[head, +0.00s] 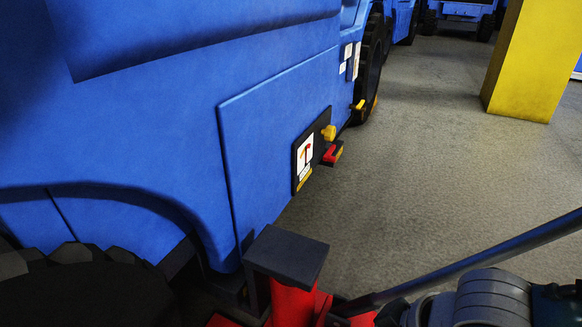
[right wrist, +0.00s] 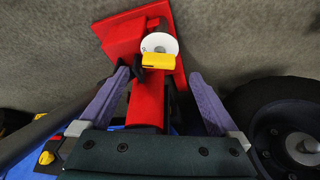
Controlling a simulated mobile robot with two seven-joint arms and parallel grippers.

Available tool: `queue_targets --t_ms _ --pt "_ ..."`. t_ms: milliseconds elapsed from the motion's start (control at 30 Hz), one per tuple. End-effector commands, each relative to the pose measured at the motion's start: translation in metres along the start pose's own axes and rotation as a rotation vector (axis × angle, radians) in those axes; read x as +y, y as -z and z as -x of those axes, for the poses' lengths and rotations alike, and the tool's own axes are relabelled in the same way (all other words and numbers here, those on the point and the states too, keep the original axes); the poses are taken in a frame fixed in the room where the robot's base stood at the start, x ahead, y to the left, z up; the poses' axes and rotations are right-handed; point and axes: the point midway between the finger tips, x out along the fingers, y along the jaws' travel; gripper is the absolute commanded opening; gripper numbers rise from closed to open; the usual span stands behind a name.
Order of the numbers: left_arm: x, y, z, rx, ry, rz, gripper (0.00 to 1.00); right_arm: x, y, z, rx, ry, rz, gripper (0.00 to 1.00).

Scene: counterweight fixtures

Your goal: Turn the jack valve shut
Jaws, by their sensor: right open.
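The red jack (head: 290,301) stands at the bottom of the head view beside the blue vehicle, with a dark saddle plate (head: 287,254) on top. In the right wrist view the red jack body (right wrist: 147,105) runs up between my fingers. The jack valve has a yellow handle (right wrist: 168,61), lying crosswise over a white disc (right wrist: 158,43) at the far end of the jack. My right gripper (right wrist: 158,75) is open, with one purple finger on each side of the red body. The yellow handle lies just beyond the fingertips, not gripped. My left gripper is not in view.
The blue vehicle (head: 160,120) fills the left. Its side carries a black panel (head: 311,148) with a yellow knob (head: 328,132) and a red handle (head: 332,153). A dark bar (head: 470,251) slants near the jack. A yellow pillar (head: 530,60) stands on open floor. A black wheel (right wrist: 270,112) is close right.

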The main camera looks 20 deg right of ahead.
Motion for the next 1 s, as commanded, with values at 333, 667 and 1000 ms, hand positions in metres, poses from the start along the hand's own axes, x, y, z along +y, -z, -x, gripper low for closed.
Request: queue_targets --t_ms 333,667,1000 --pt "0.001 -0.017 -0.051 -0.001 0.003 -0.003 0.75 0.0 -0.001 -0.054 0.001 0.0 0.001 0.97" --pt "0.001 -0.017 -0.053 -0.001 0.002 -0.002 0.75 0.0 0.0 -0.057 0.0 0.0 0.001 0.97" --pt "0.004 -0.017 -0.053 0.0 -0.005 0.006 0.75 0.0 0.0 -0.057 0.0 0.0 0.0 0.68"
